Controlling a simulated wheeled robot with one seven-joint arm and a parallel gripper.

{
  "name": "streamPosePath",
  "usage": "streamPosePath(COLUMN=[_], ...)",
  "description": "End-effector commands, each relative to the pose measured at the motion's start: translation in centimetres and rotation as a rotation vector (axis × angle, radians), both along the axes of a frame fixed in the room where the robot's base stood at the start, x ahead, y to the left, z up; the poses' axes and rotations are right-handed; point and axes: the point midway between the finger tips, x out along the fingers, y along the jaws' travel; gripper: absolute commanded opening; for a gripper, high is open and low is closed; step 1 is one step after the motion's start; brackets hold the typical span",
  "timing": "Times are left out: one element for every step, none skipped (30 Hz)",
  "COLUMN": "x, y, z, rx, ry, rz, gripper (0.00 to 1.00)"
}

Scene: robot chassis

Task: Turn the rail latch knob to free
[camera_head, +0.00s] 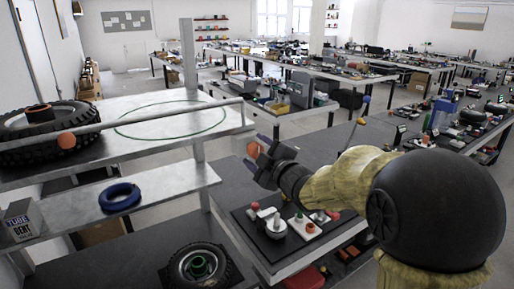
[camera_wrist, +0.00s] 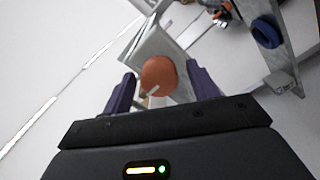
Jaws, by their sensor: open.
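An orange-red round knob (camera_wrist: 158,75) with a short white mark near its lower edge sits on a pale plate or post in the wrist view. In the head view a knob (camera_head: 253,149) of the same colour shows at the right end of the shelf. My gripper (camera_head: 260,148) is at this knob. In the wrist view its two purple fingers (camera_wrist: 163,90) are apart, one on each side of the knob. A gap shows at the left finger; contact at the right finger is unclear. The knob's mounting is mostly hidden.
A long rail (camera_head: 160,121) crosses the shelf front, with an orange ball (camera_head: 66,141) on its left part. A tyre (camera_head: 50,122) lies on the top shelf and a blue ring (camera_head: 120,197) on the lower one. A dark bench (camera_head: 300,150) with small parts stands under my arm.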

Motion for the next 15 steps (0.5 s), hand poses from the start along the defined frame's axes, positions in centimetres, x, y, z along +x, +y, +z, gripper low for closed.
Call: streamPosePath(x=[0.18, 0.24, 0.29, 0.3, 0.3, 0.29, 0.28, 0.28, 0.28, 0.28, 0.27, 0.27, 0.27, 0.27, 0.27], y=[0.14, 0.18, 0.2, 0.21, 0.2, 0.19, 0.19, 0.19, 0.18, 0.18, 0.17, 0.17, 0.17, 0.17, 0.16], z=[0.06, 0.03, 0.01, -0.01, -0.02, -0.03, -0.03, -0.03, -0.03, -0.03, -0.03, -0.02, -0.03, -0.02, -0.03], rx=[0.0, 0.0, -0.001, -0.001, -0.001, -0.001, -0.001, -0.001, -0.001, -0.001, -0.001, -0.001, -0.001, -0.001, -0.001], ry=[0.0, 0.0, -0.001, -0.001, -0.001, -0.001, -0.001, -0.001, -0.001, -0.001, -0.001, -0.001, -0.001, -0.001, -0.001], rz=[0.0, 0.0, 0.0, 0.0, 0.0, 0.0, 0.0, 0.0, 0.0, 0.0, 0.0, 0.0, 0.0, 0.0, 0.0], gripper=[0.59, 0.59, 0.59, 0.59, 0.59, 0.59, 0.59, 0.59, 0.59, 0.55, 0.49, 0.42, 0.36, 0.3, 0.22])
